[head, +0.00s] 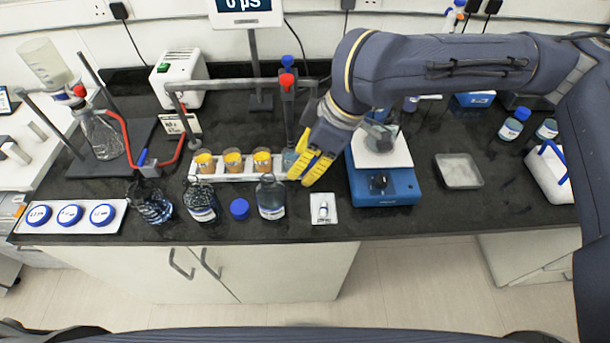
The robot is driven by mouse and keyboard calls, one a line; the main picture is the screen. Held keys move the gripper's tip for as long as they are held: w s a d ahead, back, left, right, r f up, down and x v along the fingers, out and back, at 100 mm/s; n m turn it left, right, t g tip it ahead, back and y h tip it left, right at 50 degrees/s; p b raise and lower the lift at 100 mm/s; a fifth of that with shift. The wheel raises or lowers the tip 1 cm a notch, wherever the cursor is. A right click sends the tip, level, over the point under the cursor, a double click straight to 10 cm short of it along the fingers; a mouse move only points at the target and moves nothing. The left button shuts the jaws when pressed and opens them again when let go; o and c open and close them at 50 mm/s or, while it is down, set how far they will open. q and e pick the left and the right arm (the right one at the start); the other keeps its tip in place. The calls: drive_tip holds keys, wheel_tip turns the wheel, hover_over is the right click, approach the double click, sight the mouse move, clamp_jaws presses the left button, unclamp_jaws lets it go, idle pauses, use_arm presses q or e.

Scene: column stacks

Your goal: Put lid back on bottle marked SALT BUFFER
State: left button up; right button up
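Several glass bottles stand on the dark bench in the head view. An open clear bottle (271,199) with a white label is near the front edge, and another open bottle (201,201) stands to its left. The label writing is too small to read, so I cannot tell which is SALT BUFFER. A loose blue lid (239,208) lies between them. Three blue lids (70,214) lie on a white tray at the left. My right gripper (308,177) with yellow fingers hangs above and right of the clear bottle; its fingers look close together, with nothing clearly between them. My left gripper is out of view.
A rack of yellow-filled cups (233,161) stands behind the bottles. A beaker (151,205) is at the left, a small white card (323,209) right of the clear bottle. A blue stirrer (384,187) stands farther right. Clamp stands rise behind.

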drive_tip(key=shift+r, duration=2.05)
